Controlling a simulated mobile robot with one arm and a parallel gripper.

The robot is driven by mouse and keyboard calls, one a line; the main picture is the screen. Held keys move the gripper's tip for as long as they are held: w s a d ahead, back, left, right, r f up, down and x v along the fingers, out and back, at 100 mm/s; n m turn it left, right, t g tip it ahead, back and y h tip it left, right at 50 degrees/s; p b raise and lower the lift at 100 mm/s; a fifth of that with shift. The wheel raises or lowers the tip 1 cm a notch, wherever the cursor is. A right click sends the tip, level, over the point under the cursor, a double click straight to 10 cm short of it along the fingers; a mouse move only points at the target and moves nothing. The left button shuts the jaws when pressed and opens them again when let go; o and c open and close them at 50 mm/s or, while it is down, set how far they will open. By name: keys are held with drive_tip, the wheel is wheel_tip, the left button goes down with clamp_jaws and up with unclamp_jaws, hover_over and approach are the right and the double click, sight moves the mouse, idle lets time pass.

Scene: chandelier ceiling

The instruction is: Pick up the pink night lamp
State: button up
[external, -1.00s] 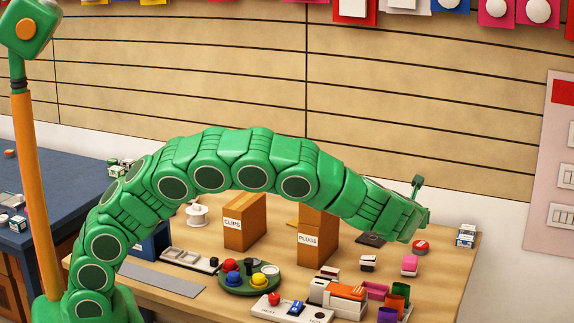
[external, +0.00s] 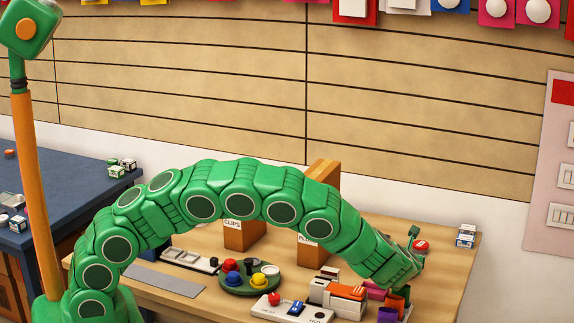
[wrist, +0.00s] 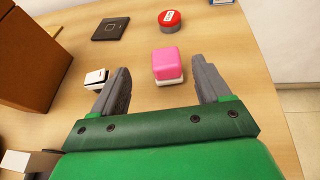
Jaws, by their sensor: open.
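The pink night lamp (wrist: 166,64) is a rounded pink block on a white base, standing on the wooden table. In the wrist view it sits upright between and just beyond the fingertips of my gripper (wrist: 162,78). The two grey fingers are apart and nothing is between them at their bases. In the external view my gripper (external: 410,262) is low over the right part of the table, and my arm hides the lamp.
A red round tin (wrist: 169,19) and a dark flat square (wrist: 110,28) lie farther back. A small white and black item (wrist: 96,78) stands just left of my left finger. Brown boxes (wrist: 30,55) stand at the left. Bare table (wrist: 215,45) lies right of the lamp.

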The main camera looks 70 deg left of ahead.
drive_tip(key=shift+d+f+x, duration=0.1)
drive_tip(key=shift+d+x, duration=0.05)
drive_tip(key=shift+x, duration=1.65)
drive_tip(key=shift+d+f+x, duration=0.1)
drive_tip(key=shift+f+x, duration=0.05)
drive_tip(key=shift+x, duration=1.6)
drive_tip(key=shift+w, duration=0.15)
drive_tip(key=shift+c, duration=0.2)
drive_tip(key=c, duration=1)
